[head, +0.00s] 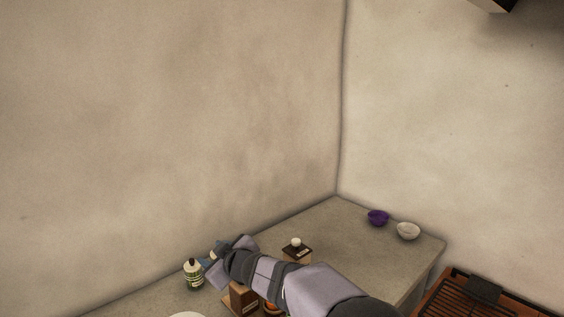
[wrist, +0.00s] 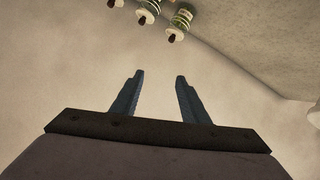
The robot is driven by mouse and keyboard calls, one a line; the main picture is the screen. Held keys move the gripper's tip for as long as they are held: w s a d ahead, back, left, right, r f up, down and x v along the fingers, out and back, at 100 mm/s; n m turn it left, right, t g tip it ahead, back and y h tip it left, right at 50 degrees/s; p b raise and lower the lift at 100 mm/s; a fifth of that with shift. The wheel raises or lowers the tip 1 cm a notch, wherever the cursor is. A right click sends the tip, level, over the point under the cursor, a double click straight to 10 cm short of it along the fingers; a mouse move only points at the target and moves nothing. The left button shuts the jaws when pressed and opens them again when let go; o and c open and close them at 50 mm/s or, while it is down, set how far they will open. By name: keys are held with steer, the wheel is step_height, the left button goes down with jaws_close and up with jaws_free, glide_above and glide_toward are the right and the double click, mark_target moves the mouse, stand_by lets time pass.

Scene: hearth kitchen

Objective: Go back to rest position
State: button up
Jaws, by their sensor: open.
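My gripper (wrist: 158,78) is open in the wrist view, with its two blue fingers apart and nothing between them. In the head view my gripper (head: 211,262) is at the end of my arm, over the counter's back edge near the left wall. A bottle with a green label (head: 193,275) stands just left of it. In the wrist view several bottles show at the top edge, beyond the fingertips, the nearest being a green-labelled one (wrist: 180,22).
A purple bowl (head: 377,218) and a pale bowl (head: 408,231) sit at the counter's far right. A box with a white knob (head: 296,250) and a brown wooden block (head: 243,299) stand by my arm. A dark grill (head: 462,300) is at lower right. The counter (head: 335,222) is clear towards the corner.

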steer(key=s+d+f+m+h, duration=0.15)
steer(key=d+m+h, duration=0.25)
steer(key=d, duration=1)
steer(key=s+d+f+m+h, duration=0.1)
steer(key=d+f+m+h, duration=0.25)
steer(key=d, duration=1.05)
steer(key=s+d+f+m+g, duration=0.1)
steer(key=s+d+f+g, duration=0.1)
steer(key=s, duration=0.9)
steer(key=s+d+f+m+g+p, duration=0.1)
steer(key=s+d+f+m+g, duration=0.1)
steer(key=s, duration=0.8)
steer(key=s+d+f+m+g+p, duration=0.1)
steer(key=s+d+f+g, duration=0.3)
steer(key=s, duration=0.7)
steer(key=shift+s+f+m+g+h, duration=0.3)
steer(key=shift+f+m+g+h, duration=0.2)
steer(key=shift+g, duration=0.5)
